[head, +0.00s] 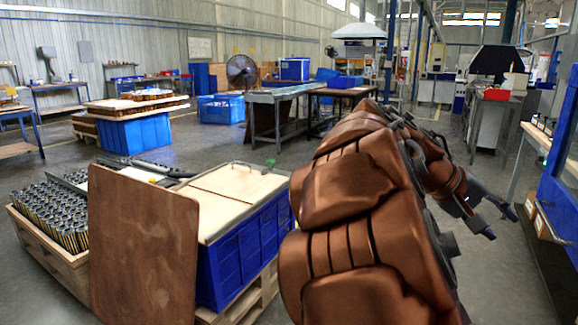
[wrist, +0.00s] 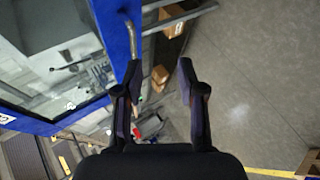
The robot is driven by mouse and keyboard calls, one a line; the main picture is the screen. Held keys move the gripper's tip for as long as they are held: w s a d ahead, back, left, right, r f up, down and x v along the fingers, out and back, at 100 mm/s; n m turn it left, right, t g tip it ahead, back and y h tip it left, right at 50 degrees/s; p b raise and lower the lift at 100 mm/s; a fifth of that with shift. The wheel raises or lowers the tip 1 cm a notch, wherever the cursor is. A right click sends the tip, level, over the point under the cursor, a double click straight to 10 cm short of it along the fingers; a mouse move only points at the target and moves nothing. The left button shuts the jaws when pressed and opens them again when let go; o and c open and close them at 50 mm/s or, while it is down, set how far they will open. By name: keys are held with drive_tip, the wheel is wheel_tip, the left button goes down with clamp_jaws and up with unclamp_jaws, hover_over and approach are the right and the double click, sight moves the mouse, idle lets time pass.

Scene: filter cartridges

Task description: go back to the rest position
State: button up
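My gripper (head: 490,218) is at the right of the head view, at the end of my copper-coloured arm, held in the air beside the blue-framed machine. In the wrist view my gripper (wrist: 160,72) has its two fingers apart with nothing between them. Many filter cartridges (head: 50,215) stand in rows in a wooden crate (head: 45,258) at the left of the head view, well away from my gripper. The crate's right part is hidden by a brown board.
The brown board (head: 143,245) stands upright before a blue bin (head: 240,250) with a pale wooden top (head: 235,190). The blue-framed machine (head: 562,190) is at the right edge. Cardboard boxes (wrist: 172,18) lie low beside it. Grey floor (wrist: 245,90) is clear.

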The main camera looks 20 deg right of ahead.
drive_tip(key=s+a+n+t+y+p, duration=0.1)
drive_tip(key=s+a+y+p, duration=0.4)
drive_tip(key=a+p, duration=0.6)
drive_tip(key=s+a+r+n+t+y+p, duration=0.1)
drive_tip(key=s+a+n+y+p, duration=0.3)
drive_tip(key=a, duration=1.8)
drive_tip(key=s+y+p, duration=0.1)
drive_tip(key=s+p, duration=0.2)
drive_tip(key=p, duration=0.5)
drive_tip(key=shift+s, duration=0.3)
drive_tip(key=shift+d, duration=0.15)
